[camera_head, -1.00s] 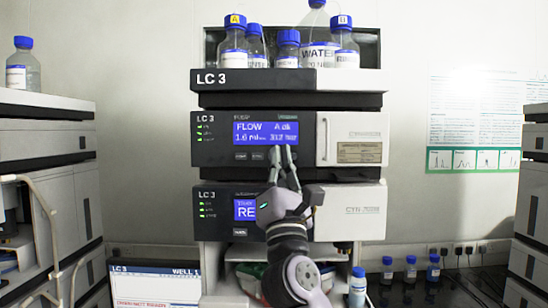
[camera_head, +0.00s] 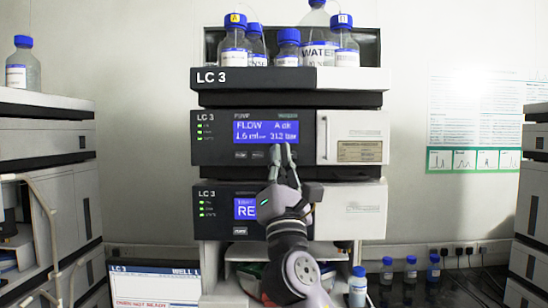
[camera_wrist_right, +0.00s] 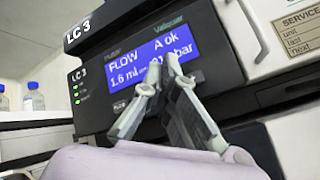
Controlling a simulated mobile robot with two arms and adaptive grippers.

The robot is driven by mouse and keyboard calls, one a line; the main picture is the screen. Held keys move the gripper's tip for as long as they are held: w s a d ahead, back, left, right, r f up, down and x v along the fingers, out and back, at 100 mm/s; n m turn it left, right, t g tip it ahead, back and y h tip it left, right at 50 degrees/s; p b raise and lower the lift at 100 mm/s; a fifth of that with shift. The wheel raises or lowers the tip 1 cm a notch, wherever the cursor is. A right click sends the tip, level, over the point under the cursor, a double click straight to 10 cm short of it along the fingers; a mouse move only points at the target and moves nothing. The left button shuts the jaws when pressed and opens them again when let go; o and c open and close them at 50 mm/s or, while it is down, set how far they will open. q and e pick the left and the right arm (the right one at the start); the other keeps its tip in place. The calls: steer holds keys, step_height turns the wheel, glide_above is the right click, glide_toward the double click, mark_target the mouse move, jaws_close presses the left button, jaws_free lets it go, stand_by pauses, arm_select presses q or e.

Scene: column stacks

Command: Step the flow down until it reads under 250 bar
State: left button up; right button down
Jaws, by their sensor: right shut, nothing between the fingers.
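The LC 3 pump module (camera_head: 215,155) has a blue display (camera_head: 266,132) reading FLOW, A ok, 1.6 ml and what looks like 312 bar. The display also shows tilted in the right wrist view (camera_wrist_right: 125,68), its pressure digits partly covered by my fingers. Small dark keys (camera_head: 248,155) sit in a row under the display; those to the right are hidden behind my fingers. My right gripper (camera_head: 283,147) is shut and empty, its fingertips in front of the display's lower right edge. It also shows in the right wrist view (camera_wrist_right: 163,70). I cannot tell whether it touches a key.
A second module (camera_head: 215,212) with a partly hidden display sits below. Several blue-capped bottles (camera_head: 289,48) stand in the top tray. A screen (camera_head: 155,285) stands low left. Other stacks flank both sides.

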steer(key=shift+w+b, duration=0.3)
steer(key=shift+w, duration=0.1)
stand_by(0.6)
steer(key=shift+s, duration=0.1)
steer(key=shift+s+p, duration=0.55)
steer(key=shift+s, duration=0.2)
steer(key=s+p, duration=0.2)
steer(key=s, duration=0.3)
steer(key=shift+p, duration=0.3)
stand_by(0.5)
